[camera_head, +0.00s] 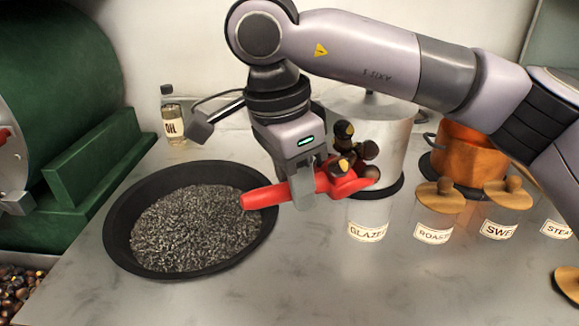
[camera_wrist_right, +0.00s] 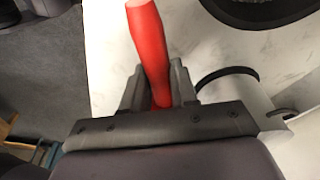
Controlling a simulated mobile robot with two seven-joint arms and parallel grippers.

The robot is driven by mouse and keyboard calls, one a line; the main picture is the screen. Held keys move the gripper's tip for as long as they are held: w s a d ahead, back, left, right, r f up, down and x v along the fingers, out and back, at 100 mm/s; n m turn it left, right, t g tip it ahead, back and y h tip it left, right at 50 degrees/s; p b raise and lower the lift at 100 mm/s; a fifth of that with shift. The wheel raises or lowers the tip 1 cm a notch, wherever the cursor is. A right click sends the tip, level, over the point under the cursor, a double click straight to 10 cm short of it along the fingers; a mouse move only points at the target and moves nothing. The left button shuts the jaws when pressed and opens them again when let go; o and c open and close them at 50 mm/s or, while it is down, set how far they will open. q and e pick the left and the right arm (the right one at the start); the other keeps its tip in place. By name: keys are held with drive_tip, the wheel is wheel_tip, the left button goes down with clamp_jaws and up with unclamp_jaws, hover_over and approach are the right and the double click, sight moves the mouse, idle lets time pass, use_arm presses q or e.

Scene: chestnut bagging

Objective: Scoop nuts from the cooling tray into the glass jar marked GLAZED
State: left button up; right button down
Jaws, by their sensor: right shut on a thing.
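My right gripper (camera_head: 304,184) is shut on the handle of a red scoop (camera_head: 268,196). The handle also shows between its fingers in the right wrist view (camera_wrist_right: 152,55). Several dark brown nuts (camera_head: 345,150) with yellow patches are heaped at the scoop's bowl end, above the glass jar marked GLAZED (camera_head: 367,224). The jar stands without a visible lid; its mouth is partly hidden behind the scoop and nuts. Brown nuts (camera_head: 18,284) also lie at the lower left edge, in a container mostly out of view; I cannot tell whether it is the cooling tray. My left gripper is out of view.
A black pan (camera_head: 119,221) of grey granules stands left of the scoop. Lidded jars, including SWEET (camera_head: 498,229), stand right of GLAZED. A metal pot (camera_head: 392,135) and a copper pot (camera_head: 470,155) are behind. An oil bottle (camera_head: 172,117) and green machine (camera_head: 70,80) are left.

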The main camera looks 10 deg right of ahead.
drive_tip(key=shift+d+f+y+b, duration=0.25)
drive_tip(key=shift+y+b, duration=0.35)
drive_tip(key=shift+d+r+g+y+b, duration=0.15)
drive_tip(key=shift+d+g+y+b, duration=0.15)
drive_tip(key=shift+y, duration=0.3)
drive_tip(key=shift+d+r+g+y+b, duration=0.1)
drive_tip(key=shift+d+g+y+b, duration=0.1)
drive_tip(key=shift+y+b, duration=0.3)
drive_tip(key=d+r+y, duration=0.1)
drive_tip(key=r+y, duration=0.1)
drive_tip(key=w+d+r+g+y, duration=0.1)
drive_tip(key=d+r+y, duration=0.3)
drive_tip(key=y, duration=0.1)
drive_tip(key=shift+w+d+g, duration=0.1)
drive_tip(key=shift+w+g, duration=0.25)
drive_tip(key=shift+g, duration=0.05)
drive_tip(key=shift+w+d+r+g+y, duration=0.15)
drive_tip(key=shift+d+r+y, duration=0.1)
drive_tip(key=shift+d+y, duration=0.3)
drive_tip(key=shift+w+d+r+g+y, duration=0.15)
drive_tip(key=shift+d+r+y, duration=0.1)
drive_tip(key=shift+d+y, duration=0.3)
drive_tip(key=shift+a, duration=0.1)
